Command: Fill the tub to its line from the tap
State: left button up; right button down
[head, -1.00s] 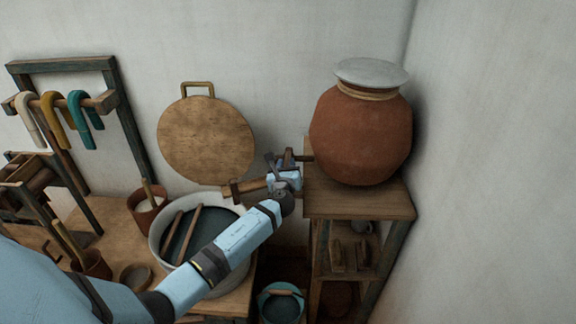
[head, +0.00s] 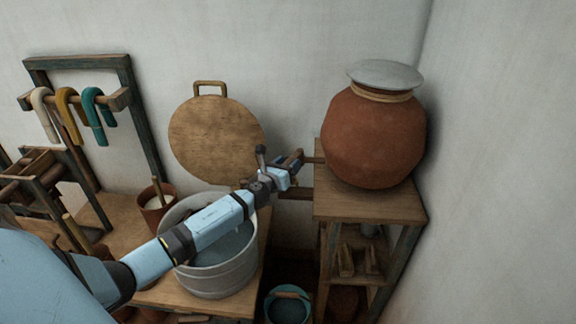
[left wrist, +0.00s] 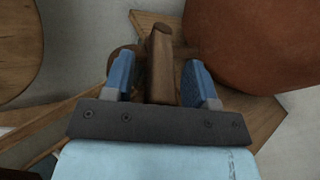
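The grey tub (head: 218,272) stands on the low wooden table, left of the clay pot. A grey-blue surface shows inside it; my left arm crosses in front and hides part. I cannot make out its line. The wooden tap (head: 313,160) sticks out leftward from the clay pot (head: 375,138). My left gripper (head: 291,165) is at the tap. In the left wrist view, its blue fingers stand on both sides of the upright wooden tap handle (left wrist: 160,65), with small gaps visible, so it looks open around it. My right gripper is out of view.
The pot sits on a wooden stand (head: 365,207) in the corner. A teal bucket (head: 287,308) is below, between table and stand. A round wooden board (head: 212,135) leans on the wall. A small brown pot (head: 155,205) stands behind the tub. Hanks (head: 68,110) hang at left.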

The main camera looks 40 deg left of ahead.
pick_arm(q)
jog(key=shift+s, duration=0.3)
jog(key=s+d+b, duration=0.1)
jog(key=s, duration=1.2)
jog(key=shift+s, duration=0.1)
dwell(0.8)
